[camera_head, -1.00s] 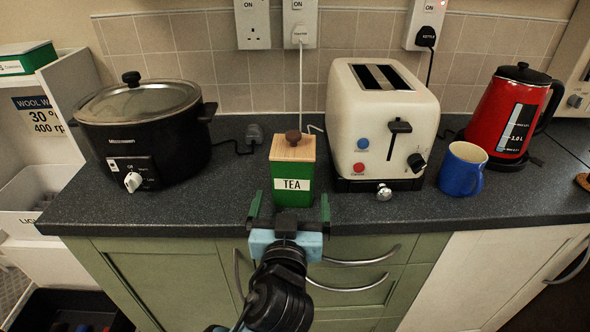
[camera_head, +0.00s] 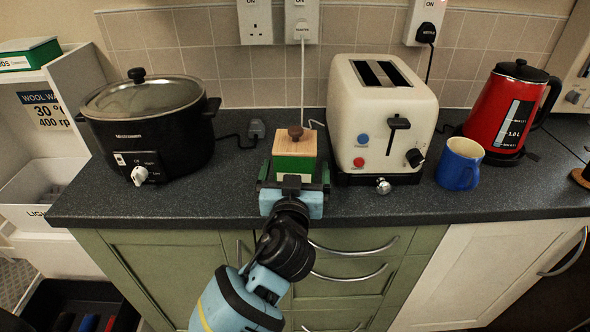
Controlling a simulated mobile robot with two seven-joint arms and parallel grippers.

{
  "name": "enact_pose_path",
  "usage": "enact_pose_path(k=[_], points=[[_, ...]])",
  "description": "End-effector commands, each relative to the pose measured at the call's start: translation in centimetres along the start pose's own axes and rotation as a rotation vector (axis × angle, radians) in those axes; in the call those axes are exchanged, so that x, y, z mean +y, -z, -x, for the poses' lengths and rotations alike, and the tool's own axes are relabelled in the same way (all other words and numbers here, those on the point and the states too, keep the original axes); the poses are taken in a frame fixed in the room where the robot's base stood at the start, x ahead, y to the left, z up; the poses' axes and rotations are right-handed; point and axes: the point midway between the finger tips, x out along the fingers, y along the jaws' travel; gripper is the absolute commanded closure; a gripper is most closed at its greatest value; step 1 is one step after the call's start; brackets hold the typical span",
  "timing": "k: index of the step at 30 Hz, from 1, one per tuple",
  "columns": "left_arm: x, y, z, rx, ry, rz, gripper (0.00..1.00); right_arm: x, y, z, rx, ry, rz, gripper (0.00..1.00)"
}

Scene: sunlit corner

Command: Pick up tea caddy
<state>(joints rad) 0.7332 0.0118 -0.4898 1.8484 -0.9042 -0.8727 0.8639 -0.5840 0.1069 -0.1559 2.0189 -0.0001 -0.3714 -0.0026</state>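The tea caddy (camera_head: 294,147) is a green box with a light wooden lid and a brown knob. It stands upright on the dark counter, left of the toaster. My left gripper (camera_head: 294,174) is in front of it, with its green fingers on either side of the caddy. The fingers are spread wide; whether they touch its sides is hard to tell. My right gripper is not in view.
A cream toaster (camera_head: 382,112) stands close on the right, with a blue mug (camera_head: 460,164) and red kettle (camera_head: 507,108) beyond. A black slow cooker (camera_head: 150,130) stands to the left.

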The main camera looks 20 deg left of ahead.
Motion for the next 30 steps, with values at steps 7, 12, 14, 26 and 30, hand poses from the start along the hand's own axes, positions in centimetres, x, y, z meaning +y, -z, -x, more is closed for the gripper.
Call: enact_pose_path(k=[7,12,14,26,30], points=[[0.01,-0.12,-0.95,-0.002,-0.001,0.001,0.02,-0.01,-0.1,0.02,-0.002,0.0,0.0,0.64],[0.0,-0.14,-0.92,-0.002,-0.001,0.001,0.08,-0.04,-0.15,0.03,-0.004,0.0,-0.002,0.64],[0.0,-0.14,-0.92,-0.002,-0.001,0.001,0.16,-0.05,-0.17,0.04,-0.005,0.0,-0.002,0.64],[0.01,0.05,-0.91,0.002,-0.001,0.001,0.65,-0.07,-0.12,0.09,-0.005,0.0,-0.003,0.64],[0.01,0.05,-0.9,0.002,-0.001,0.001,0.65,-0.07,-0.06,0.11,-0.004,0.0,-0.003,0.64]])
